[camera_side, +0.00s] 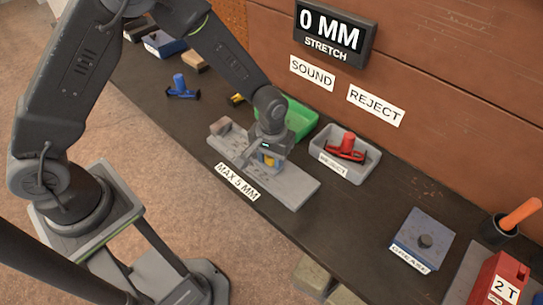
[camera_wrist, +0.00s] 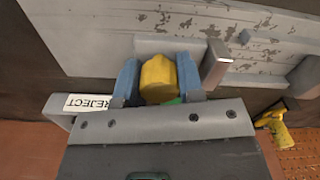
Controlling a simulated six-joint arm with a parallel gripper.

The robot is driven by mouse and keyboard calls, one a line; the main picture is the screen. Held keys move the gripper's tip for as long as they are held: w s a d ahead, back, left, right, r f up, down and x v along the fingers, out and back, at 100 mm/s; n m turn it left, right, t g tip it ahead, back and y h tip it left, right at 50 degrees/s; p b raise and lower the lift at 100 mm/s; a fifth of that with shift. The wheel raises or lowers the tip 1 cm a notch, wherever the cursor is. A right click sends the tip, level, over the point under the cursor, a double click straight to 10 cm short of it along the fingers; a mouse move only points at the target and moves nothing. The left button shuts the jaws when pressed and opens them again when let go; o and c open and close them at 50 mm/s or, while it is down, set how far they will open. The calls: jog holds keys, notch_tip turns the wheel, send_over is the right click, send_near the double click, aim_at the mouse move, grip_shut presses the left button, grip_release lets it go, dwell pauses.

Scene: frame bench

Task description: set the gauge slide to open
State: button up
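The gauge is a long grey plate (camera_side: 290,186) on the dark bench, with worn patches on its face in the wrist view (camera_wrist: 90,20). A grey block (camera_side: 221,127) stands at its left end. My gripper (camera_side: 268,160) is low over the middle of the plate. In the wrist view my gripper's two blue fingers (camera_wrist: 158,82) stand on either side of a rounded yellow knob (camera_wrist: 158,72), with no clear gap. The knob looks like the slide's handle; its lower part is hidden. A grey metal post (camera_wrist: 215,65) stands just right of the fingers there.
A display (camera_side: 332,34) reads 0 MM. Behind the gauge are a green tray (camera_side: 300,120) and a grey reject tray (camera_side: 352,168) with a red clamp (camera_side: 345,148). A blue clamp (camera_side: 181,87) lies left; a grease block (camera_side: 424,238) sits right.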

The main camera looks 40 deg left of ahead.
grip_shut()
jog(key=d, duration=0.8)
jog(key=shift+r, duration=0.1)
jog(key=o, duration=0.5)
grip_release()
notch_tip(320, 180, up, 14)
jog(key=shift+f, duration=0.15)
